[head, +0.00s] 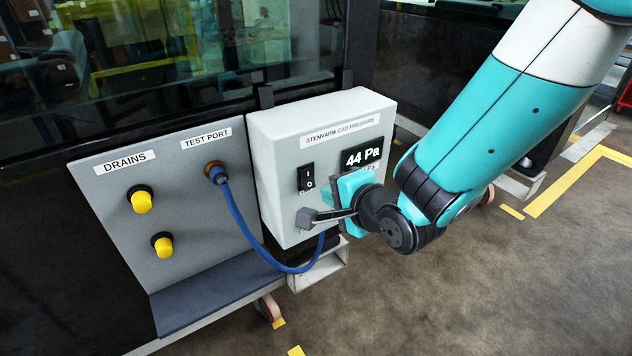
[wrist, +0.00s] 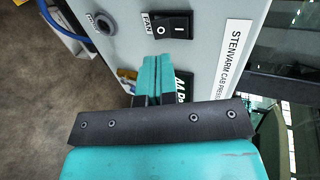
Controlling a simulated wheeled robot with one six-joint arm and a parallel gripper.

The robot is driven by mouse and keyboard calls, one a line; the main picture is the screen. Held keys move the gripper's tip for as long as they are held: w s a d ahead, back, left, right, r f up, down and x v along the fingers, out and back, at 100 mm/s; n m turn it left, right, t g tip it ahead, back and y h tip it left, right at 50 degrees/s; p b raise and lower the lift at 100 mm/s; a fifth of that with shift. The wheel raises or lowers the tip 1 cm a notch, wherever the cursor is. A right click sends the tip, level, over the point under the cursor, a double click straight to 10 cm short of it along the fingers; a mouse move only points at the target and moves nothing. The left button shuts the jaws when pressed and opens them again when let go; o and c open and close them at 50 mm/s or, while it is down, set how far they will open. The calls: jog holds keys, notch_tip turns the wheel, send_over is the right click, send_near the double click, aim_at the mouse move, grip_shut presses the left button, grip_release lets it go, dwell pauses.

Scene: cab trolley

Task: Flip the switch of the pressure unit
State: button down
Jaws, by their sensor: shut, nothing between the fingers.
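The pressure unit (head: 275,150) is a light grey box labelled "STENVARM CAB PRESSURE", with a display (head: 362,155) reading 44 Pa. Its black rocker switch (head: 307,177) sits left of the display, with "I" above "O". In the wrist view the switch (wrist: 172,25) is in full view, labelled "FAN". I cannot tell which side is pressed in. My gripper (head: 334,190) is shut and empty, its teal fingers close in front of the panel, to the right of and slightly below the switch. In the wrist view the fingertips (wrist: 153,62) appear apart from the switch and partly cover the display.
A blue hose (head: 238,222) runs from the test port (head: 215,172) and hangs in a loop below the unit. Two yellow drain knobs (head: 141,201) stick out of the grey panel (head: 175,245) at left. Dark glass is behind.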

aim_at(308, 175)
jog(key=p+x, duration=0.1)
jog(key=x, duration=0.5)
jog(key=shift+w+a+f, duration=0.1)
jog(key=shift+w+a+f+b, duration=0.1)
jog(key=shift+f+b, duration=0.35)
jog(key=shift+b, duration=0.5)
jog(key=shift+r, duration=0.45)
jog(key=shift+w+r+t+y+p, duration=0.15)
jog(key=shift+r+t+y+p, duration=0.15)
jog(key=shift+r+p, duration=0.45)
jog(key=shift+r, duration=0.2)
jog(key=b+v, duration=0.2)
jog(key=v, duration=1.2)
jog(key=shift+r, duration=0.2)
